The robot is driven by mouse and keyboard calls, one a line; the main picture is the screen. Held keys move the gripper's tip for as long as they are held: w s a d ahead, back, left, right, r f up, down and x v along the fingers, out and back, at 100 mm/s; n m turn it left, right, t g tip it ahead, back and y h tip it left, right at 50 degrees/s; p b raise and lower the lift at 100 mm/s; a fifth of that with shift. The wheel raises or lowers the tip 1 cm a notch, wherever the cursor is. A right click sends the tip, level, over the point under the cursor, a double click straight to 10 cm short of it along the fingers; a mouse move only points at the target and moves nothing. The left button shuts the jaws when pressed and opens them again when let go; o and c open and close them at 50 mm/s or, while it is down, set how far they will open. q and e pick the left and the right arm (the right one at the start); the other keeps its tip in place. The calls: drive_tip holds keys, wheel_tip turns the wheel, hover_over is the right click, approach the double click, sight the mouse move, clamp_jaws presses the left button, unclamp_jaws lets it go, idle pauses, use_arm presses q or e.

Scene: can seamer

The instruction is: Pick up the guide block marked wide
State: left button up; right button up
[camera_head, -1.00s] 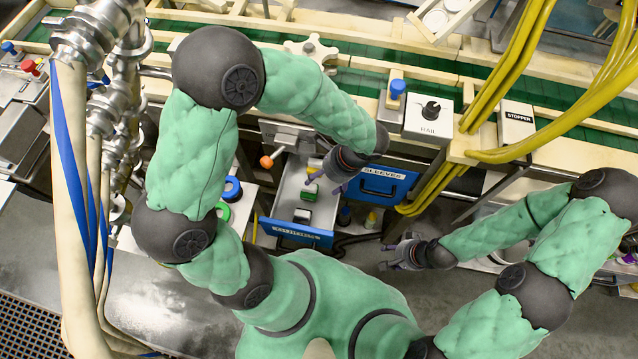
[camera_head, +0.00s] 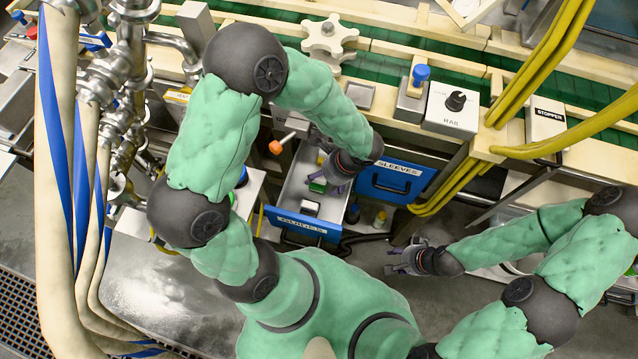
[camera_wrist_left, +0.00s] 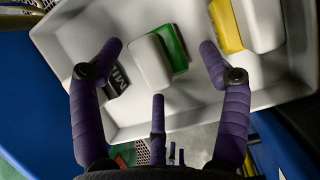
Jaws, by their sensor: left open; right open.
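The open drawer (camera_head: 277,220), its front label reading like GUIDES, holds several guide blocks. A green-and-white block (camera_head: 318,186) is in the middle; in the left wrist view it (camera_wrist_left: 174,48) lies between my fingers. A yellow-and-white block (camera_wrist_left: 226,27) is right of it. A white block with a black face (camera_head: 309,207) is nearest the drawer front. Its lettering (camera_wrist_left: 119,80) is partly hidden by a finger, so I cannot tell which block is marked wide. My left gripper (camera_head: 337,180) is open and empty above the drawer. My right gripper (camera_head: 393,259) is open and empty, away from it.
A closed blue drawer labelled SLEEVES (camera_head: 392,178) is right of the open drawer. An orange-tipped lever (camera_head: 279,145) stands at its back left. Yellow hoses (camera_head: 448,188) hang farther right. The conveyor (camera_head: 400,65) runs behind.

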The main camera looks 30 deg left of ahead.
use_arm(q)
drive_tip(key=shift+a+f, duration=0.15)
drive_tip(key=shift+f, duration=0.2)
drive_tip(key=shift+r, duration=0.1)
drive_tip(key=c, duration=1.3)
